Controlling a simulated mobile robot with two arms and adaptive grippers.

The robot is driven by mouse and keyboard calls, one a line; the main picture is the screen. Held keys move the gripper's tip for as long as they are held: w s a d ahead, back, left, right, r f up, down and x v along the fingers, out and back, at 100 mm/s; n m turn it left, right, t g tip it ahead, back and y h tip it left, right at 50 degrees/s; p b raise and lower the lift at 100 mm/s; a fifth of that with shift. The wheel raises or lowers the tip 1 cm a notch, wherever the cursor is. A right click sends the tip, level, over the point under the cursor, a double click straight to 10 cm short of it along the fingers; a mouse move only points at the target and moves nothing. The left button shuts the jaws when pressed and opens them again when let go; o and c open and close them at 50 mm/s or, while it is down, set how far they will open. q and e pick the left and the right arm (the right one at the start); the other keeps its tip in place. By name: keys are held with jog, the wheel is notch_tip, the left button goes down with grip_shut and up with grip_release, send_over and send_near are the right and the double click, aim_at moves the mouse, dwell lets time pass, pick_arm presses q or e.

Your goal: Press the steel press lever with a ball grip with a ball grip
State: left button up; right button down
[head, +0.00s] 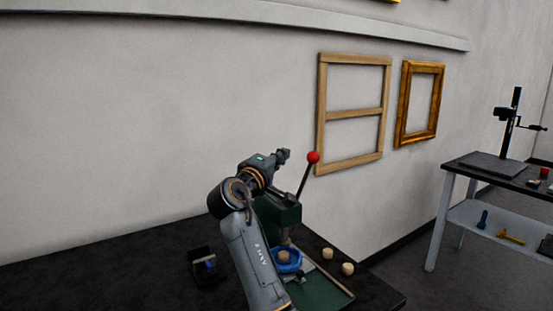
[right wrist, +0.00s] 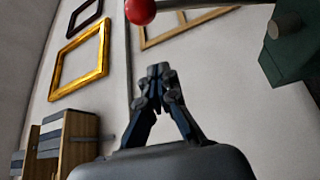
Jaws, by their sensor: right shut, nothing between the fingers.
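The press lever (head: 304,179) is a thin steel rod that rises from a dark green press (head: 279,213) on the black bench. Its red ball grip (head: 313,158) is at the top and also shows at the top edge of the right wrist view (right wrist: 140,11). My right gripper (head: 284,155) is shut and empty, just left of the ball in the head view and apart from it. In the right wrist view its closed fingertips (right wrist: 158,70) point up, below the ball. My arm hides part of the press. My left gripper is not in view.
A blue ring-shaped holder (head: 289,267) sits under the press, with small wooden pieces (head: 347,268) beside it. A dark box (head: 205,264) lies left on the bench. Frames (head: 352,114) hang on the wall. Another table (head: 490,172) stands at the right.

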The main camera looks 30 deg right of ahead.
jog(key=d+p, duration=0.1)
jog(key=d, duration=0.1)
jog(key=s+d+p, duration=0.1)
jog(key=d, duration=0.1)
jog(key=shift+s+d+f, duration=0.1)
jog(key=shift+d+f, duration=0.1)
jog(key=shift+d, duration=0.2)
